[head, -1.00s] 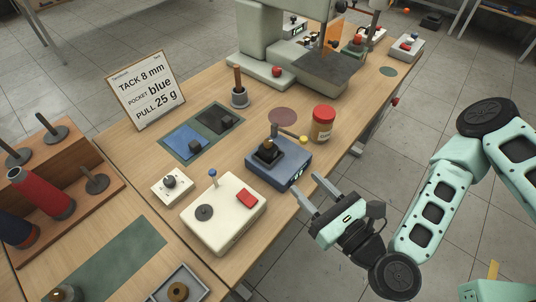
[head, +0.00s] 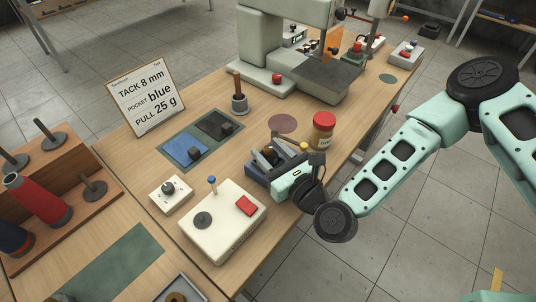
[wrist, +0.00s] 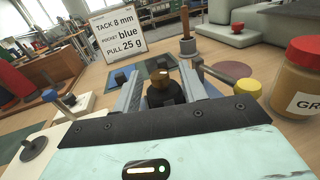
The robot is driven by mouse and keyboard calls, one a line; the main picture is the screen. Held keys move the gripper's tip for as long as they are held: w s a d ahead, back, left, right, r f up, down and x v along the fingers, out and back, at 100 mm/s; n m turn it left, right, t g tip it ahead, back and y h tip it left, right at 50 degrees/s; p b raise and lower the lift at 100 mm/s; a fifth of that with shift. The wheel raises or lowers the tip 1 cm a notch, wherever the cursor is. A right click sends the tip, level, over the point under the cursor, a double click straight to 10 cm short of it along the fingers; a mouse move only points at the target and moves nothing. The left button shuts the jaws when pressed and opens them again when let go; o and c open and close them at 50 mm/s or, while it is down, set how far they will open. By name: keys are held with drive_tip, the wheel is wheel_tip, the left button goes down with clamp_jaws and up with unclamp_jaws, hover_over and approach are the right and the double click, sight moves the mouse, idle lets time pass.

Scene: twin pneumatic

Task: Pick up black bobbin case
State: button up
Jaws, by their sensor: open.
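The black bobbin case (wrist: 165,94) stands on the blue device (head: 256,174), with a brass-coloured top showing in the wrist view. In the head view my gripper largely hides the case. My gripper (head: 266,154) reaches over the device from the right. Its two fingers are open, one on each side of the case in the wrist view (wrist: 162,72). I cannot tell whether either finger touches it.
A jar with a red lid (head: 323,131) stands close behind my gripper. A cream control box (head: 222,222) is in front, to the left. A yellow knob (wrist: 247,88) is right of my fingers. A sign (head: 147,96) and a sewing machine (head: 262,50) stand further back.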

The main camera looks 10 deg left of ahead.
drive_tip(key=shift+w+a, duration=0.35)
clamp_jaws()
